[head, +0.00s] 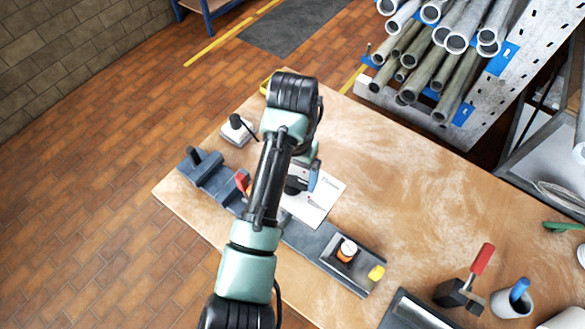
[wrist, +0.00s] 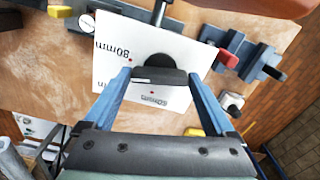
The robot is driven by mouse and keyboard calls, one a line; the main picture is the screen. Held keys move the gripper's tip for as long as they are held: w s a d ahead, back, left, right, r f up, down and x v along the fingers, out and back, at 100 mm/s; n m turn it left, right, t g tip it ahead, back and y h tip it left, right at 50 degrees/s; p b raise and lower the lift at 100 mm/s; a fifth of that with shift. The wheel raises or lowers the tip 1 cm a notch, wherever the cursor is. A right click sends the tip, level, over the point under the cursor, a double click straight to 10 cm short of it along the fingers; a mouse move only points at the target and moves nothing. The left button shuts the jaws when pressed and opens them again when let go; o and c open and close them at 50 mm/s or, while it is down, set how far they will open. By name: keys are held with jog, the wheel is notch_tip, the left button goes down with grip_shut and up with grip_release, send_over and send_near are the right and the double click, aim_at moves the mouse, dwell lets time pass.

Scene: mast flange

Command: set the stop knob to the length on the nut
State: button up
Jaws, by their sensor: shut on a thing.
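My gripper (wrist: 160,78) is shut on a dark knob (wrist: 158,75) in the wrist view, one blue finger on each side. The knob has a pale line on its near face and sits over a white plate (wrist: 190,54). The plate carries "80mm" at its left, another blurred marking near the fingers and small red dots.
A dark fixture (head: 213,180) with a red handle (head: 242,181) lies left. A red-handled tool (head: 470,276) stands right. The upper right tabletop (head: 400,165) is clear.

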jog(key=n+p, duration=0.1)
jog(key=n, duration=0.1)
jog(key=n+p, duration=0.1)
jog(key=p, duration=0.1)
jog(key=shift+r+n, duration=0.2)
jog(key=shift+n, duration=0.2)
jog(key=n+p, duration=0.2)
jog(key=n, duration=0.2)
jog(key=shift+n+p, duration=0.3)
jog(key=shift+p, duration=0.1)
jog(key=n+p, duration=0.1)
jog(key=n, duration=0.3)
jog(key=shift+f+p, duration=0.1)
jog(key=shift+p, duration=0.25)
jog(key=shift+n+p, duration=0.4)
jog(key=shift+n, duration=1.1)
